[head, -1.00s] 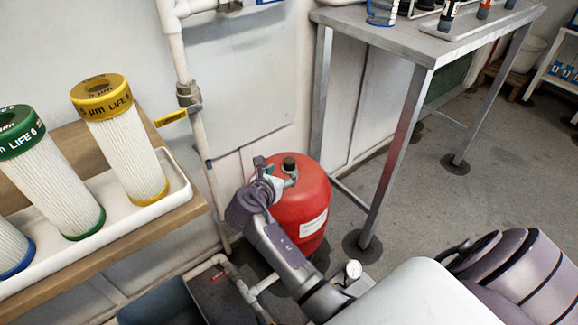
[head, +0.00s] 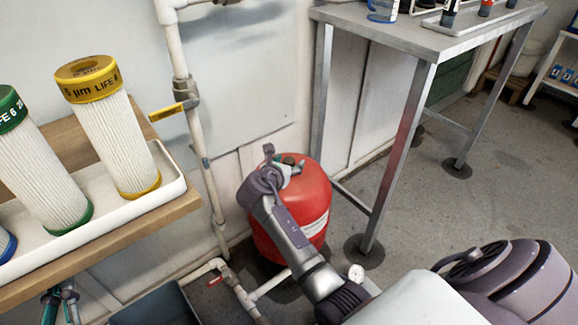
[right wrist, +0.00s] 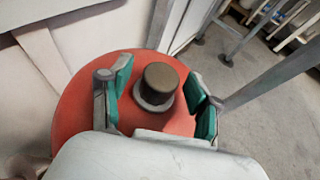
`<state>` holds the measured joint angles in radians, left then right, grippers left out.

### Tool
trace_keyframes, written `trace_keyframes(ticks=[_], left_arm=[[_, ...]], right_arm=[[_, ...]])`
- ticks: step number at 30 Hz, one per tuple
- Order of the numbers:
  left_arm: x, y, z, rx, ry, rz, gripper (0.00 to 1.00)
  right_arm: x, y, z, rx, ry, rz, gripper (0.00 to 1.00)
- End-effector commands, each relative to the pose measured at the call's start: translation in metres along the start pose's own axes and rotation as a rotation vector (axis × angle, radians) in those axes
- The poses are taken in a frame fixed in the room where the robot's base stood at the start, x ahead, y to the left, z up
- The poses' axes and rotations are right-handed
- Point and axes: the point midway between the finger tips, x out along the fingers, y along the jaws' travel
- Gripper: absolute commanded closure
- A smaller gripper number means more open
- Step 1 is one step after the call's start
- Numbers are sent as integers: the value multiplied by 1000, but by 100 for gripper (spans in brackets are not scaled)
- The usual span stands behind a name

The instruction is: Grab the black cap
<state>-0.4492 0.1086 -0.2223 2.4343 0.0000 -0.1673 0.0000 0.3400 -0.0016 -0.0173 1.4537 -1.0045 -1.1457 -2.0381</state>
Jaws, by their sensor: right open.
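The black cap (right wrist: 159,82) sits upright on a grey collar on top of the red tank (right wrist: 85,110). In the right wrist view my right gripper (right wrist: 160,92) is open, with one green-padded finger on each side of the cap and a gap on both sides. In the head view the right gripper (head: 282,160) is over the top of the red tank (head: 316,200), and the cap there is small and partly hidden by the fingers. Small teal-and-grey parts that look like my left gripper (head: 60,300) show at the lower left edge; its opening is unclear.
A wooden shelf (head: 110,240) with a white tray (head: 168,188) of filter cartridges stands left. A white pipe with a yellow-handled valve (head: 172,111) runs down the wall. A metal table (head: 415,38) stands right of the tank.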

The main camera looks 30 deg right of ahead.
Motion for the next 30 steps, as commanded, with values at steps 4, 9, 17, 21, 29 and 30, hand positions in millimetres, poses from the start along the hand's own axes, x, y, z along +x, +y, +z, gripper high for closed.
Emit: trace_keyframes(ticks=[4,9,17,21,29,30], left_arm=[[0,1,-7,-2,43,2,100],[0,1,-8,-2,44,2,100],[0,1,-7,-1,42,2,100],[0,1,-7,-1,41,2,100],[0,1,-7,-1,38,2,100],[1,1,-6,-1,33,1,100]], right_arm=[[4,0,0,1,0,0,38],[4,0,0,1,1,0,38],[3,0,0,0,1,0,76],[3,0,0,1,1,0,81],[3,0,1,1,1,0,81],[3,0,2,1,1,0,81]])
